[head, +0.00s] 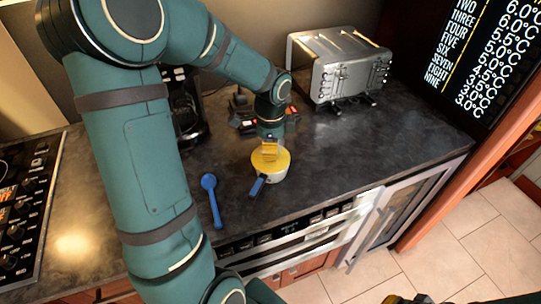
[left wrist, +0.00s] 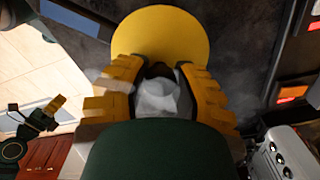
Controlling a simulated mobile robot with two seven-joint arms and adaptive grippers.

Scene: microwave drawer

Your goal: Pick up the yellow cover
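The yellow cover (head: 268,162) is a round disc on a small pale pot (head: 275,178) with a dark blue handle (head: 257,187). The pot stands on the dark counter. My left gripper (head: 270,143) points down at the cover from above. In the left wrist view the yellow cover (left wrist: 160,32) lies just beyond my left gripper's yellow fingers (left wrist: 160,72). The fingers are apart, with a dark and grey shape between them; I cannot tell whether they touch the cover. My right gripper (head: 408,299) shows only partly at the bottom edge, with its finger gap unclear.
A blue spoon (head: 213,200) lies left of the pot. A silver toaster (head: 338,67) stands at the back right, and a dark coffee maker (head: 187,107) behind my left arm. A stovetop (head: 25,205) is far left. The counter right of the pot is clear.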

